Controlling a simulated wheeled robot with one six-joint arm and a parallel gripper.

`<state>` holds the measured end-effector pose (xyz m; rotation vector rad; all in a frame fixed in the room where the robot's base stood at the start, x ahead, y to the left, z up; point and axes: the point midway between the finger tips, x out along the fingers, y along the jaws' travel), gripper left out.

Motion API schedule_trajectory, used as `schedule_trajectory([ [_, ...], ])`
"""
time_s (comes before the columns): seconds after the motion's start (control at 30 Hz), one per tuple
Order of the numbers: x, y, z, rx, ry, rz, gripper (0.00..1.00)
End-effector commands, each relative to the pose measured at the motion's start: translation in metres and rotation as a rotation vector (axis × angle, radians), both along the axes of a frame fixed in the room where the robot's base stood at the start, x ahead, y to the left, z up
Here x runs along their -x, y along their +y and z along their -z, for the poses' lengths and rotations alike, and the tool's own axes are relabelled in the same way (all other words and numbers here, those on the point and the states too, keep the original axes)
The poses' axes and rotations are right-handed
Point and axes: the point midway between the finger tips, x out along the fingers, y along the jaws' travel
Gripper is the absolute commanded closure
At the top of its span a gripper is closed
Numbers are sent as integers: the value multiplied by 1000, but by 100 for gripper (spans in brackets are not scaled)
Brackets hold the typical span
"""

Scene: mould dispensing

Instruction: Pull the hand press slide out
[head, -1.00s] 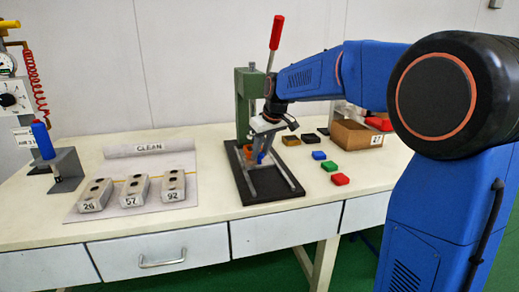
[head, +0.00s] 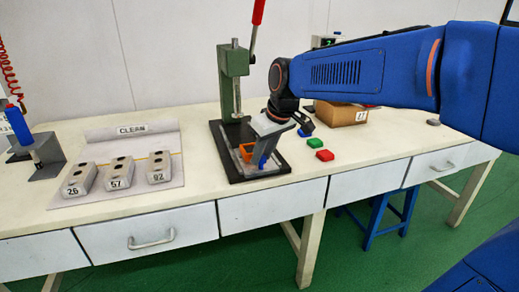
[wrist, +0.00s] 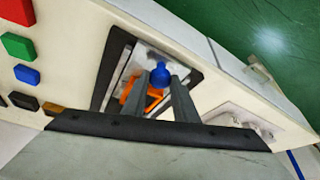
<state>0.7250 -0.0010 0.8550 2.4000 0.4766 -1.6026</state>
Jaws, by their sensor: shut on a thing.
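The hand press has a green column (head: 233,72), a red lever (head: 258,12) at the top and a black base plate (head: 222,150). Its slide (head: 246,167) is a grey plate toward the front of the base. An orange piece (head: 246,151) sits on it, and a blue knob (head: 263,162) stands at its front. My gripper (head: 264,158) is over the slide's front end, shut on the blue knob. In the wrist view the blue knob (wrist: 160,75) is between the fingers (wrist: 159,80), with the orange piece (wrist: 134,92) behind. The fingers partly hide the slide.
Blocks 26 (head: 79,179), 57 (head: 119,173) and 92 (head: 159,167) lie on the CLEAN mat (head: 110,192) at left. Red (head: 325,155) and green (head: 314,142) blocks lie right of the press. A cardboard box (head: 340,114) stands behind them.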

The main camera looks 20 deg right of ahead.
Motion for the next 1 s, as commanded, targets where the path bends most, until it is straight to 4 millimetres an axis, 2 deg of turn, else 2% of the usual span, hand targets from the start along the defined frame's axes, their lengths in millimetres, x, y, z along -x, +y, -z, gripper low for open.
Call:
schedule_trajectory([
  [0.4, 6, 0, 1, 1, 6, -1, 100],
  [0.43, 6, 0, 1, 1, 6, -1, 69],
  [0.5, 5, 0, 1, 0, 5, -1, 56],
  [0.83, 5, 0, -2, 0, 2, 0, 56],
  [1.0, 10, -3, -18, 0, -1, -1, 56],
])
